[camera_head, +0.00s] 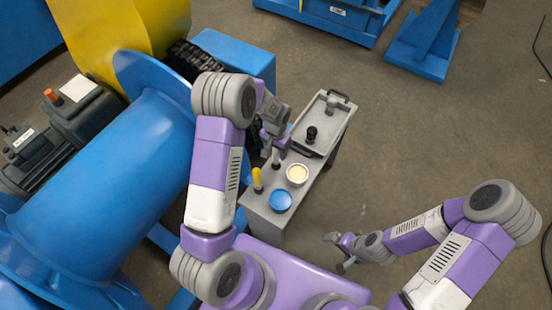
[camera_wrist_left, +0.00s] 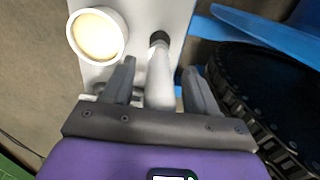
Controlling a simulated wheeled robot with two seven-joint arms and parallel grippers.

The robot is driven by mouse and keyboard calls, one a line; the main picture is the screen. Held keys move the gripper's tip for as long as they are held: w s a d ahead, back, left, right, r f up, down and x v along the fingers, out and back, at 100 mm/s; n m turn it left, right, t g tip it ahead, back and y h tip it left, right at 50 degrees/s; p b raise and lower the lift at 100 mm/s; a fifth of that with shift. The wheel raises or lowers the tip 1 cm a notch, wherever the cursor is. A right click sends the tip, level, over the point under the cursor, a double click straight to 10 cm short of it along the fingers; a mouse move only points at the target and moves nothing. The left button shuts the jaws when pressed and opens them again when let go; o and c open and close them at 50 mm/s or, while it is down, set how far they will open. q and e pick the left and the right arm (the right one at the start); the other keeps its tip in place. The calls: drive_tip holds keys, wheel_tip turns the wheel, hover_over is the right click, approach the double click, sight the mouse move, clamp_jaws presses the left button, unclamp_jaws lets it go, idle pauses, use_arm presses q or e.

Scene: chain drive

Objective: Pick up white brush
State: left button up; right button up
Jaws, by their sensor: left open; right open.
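The white brush (camera_head: 276,158) stands upright on a grey cart (camera_head: 265,222), near its left edge in the head view. My left gripper (camera_head: 274,140) is over it and partly hides it. In the left wrist view, the white brush (camera_wrist_left: 159,80), with a dark end, lies between the two spread fingers of my left gripper (camera_wrist_left: 159,66). Gaps show on both sides of it, so the fingers look apart from it. My right gripper (camera_head: 345,250) is open and empty over the floor, right of the cart.
A yellow-handled brush (camera_head: 257,179), an open tin of cream-coloured stuff (camera_head: 297,174) and a blue lid (camera_head: 280,201) are close by on the cart. A metal tray (camera_head: 322,120) with a black knob lies behind. A blue machine with a dark chain (camera_wrist_left: 262,105) stands close on the left.

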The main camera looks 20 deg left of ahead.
use_arm(q)
drive_tip(key=shift+c, duration=0.5)
clamp_jaws()
